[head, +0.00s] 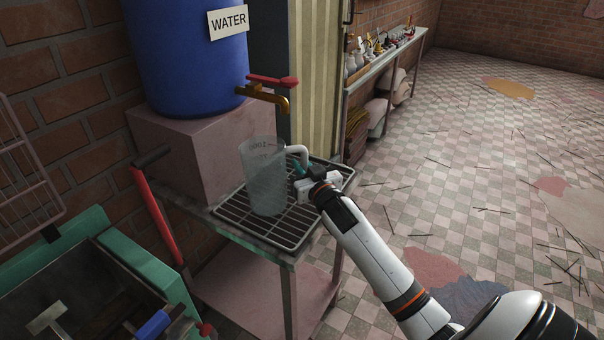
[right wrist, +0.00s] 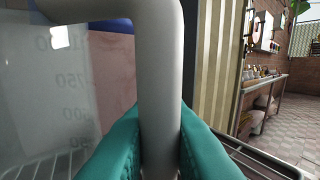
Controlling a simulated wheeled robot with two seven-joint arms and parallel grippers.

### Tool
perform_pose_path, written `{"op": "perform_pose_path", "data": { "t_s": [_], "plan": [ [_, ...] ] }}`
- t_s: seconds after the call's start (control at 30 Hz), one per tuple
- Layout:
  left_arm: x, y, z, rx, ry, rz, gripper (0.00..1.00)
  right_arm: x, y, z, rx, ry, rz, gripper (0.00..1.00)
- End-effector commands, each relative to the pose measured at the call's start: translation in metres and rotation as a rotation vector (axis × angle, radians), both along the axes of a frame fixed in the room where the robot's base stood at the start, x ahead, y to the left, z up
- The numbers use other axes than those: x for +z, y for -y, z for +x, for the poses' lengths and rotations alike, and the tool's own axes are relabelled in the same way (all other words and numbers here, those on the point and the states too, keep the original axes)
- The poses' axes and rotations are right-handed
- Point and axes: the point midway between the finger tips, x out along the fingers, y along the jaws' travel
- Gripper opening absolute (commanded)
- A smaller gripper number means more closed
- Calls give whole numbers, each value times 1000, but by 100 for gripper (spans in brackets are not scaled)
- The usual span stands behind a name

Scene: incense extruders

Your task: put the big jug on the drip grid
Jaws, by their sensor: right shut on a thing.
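The big jug (head: 265,182) is a clear, upright beaker with measuring marks and a white handle. It appears over the drip grid (head: 289,228), a dark wire rack on a stand under the tap. I cannot tell whether its base touches the bars or hovers just above. My right gripper (head: 302,170) is shut on the handle, on the jug's right side. In the right wrist view the teal fingers (right wrist: 160,150) close around the pale handle (right wrist: 160,75), and the jug wall (right wrist: 65,95) shows at left. The left gripper is not in view.
A blue water barrel (head: 185,60) stands on a block (head: 180,150), its brass tap (head: 270,97) with a red lever behind and above the jug. A green bin (head: 150,270) with tools is at lower left. A shelf (head: 385,62) stands farther back. Open floor lies right.

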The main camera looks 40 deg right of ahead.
Motion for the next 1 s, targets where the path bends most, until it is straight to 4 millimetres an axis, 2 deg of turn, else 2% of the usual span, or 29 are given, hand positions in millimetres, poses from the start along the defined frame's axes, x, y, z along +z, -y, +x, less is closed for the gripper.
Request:
{"op": "perform_pose_path", "data": {
  "t_s": [0.03, 0.1, 0.43, 0.47, 0.57, 0.6, 0.9, 1.0],
  "plan": [
    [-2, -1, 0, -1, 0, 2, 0, -11, 0, 0, -1, -3, 3, 0],
    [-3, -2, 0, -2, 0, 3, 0, -17, 0, 0, 0, -1, 2, 0],
    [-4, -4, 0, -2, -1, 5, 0, -20, 0, 0, 0, 0, 1, 0],
    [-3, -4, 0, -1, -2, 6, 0, -20, 0, 0, 0, -1, 0, 19],
    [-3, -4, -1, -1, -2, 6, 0, -20, 0, 0, 0, -1, 0, 35],
    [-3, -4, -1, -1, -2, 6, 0, -20, 0, 0, 0, -1, 0, 37],
    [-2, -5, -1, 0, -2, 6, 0, -16, 0, 0, 1, 0, -1, 37],
    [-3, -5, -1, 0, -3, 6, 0, -19, -2, -10, 1, -1, 1, 37]
  ]
}}
